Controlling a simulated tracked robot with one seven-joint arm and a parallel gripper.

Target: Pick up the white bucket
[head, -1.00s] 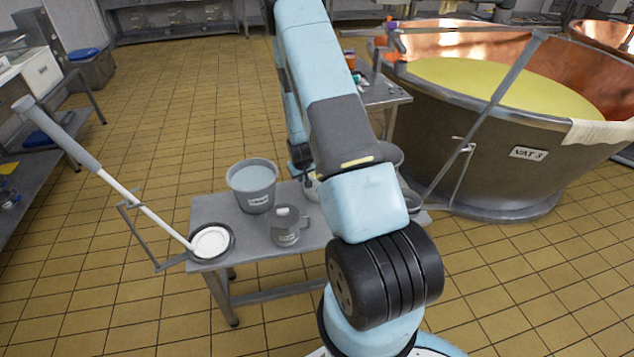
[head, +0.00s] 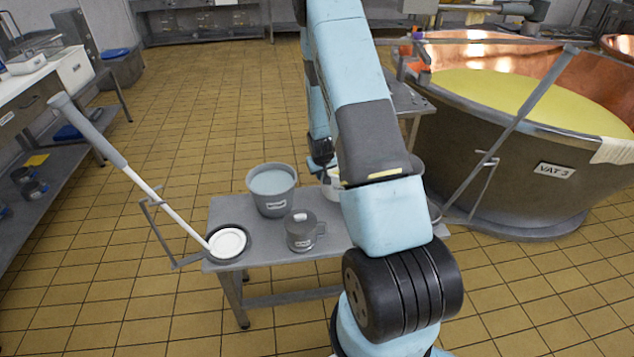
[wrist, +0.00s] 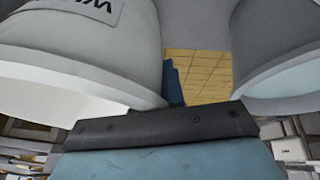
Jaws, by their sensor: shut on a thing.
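The white bucket (head: 331,186) shows only in part in the head view, mostly hidden behind my arm, to the right of a grey bucket. In the wrist view the white bucket (wrist: 80,60) fills the left side, with part of a dark-lettered label at the top edge. My gripper (head: 324,160) is at its rim and shut on it. In the wrist view a blue finger (wrist: 174,84) stands against the bucket's outer wall. The other finger is hidden. The bucket's base is hidden in the head view.
The grey bucket (head: 272,202) of pale liquid and a grey lidded mug (head: 304,238) stand close by on the metal table (head: 240,212). A long-handled tool (head: 150,185) leans at its left end. Copper vat 3 (head: 540,185) stands right.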

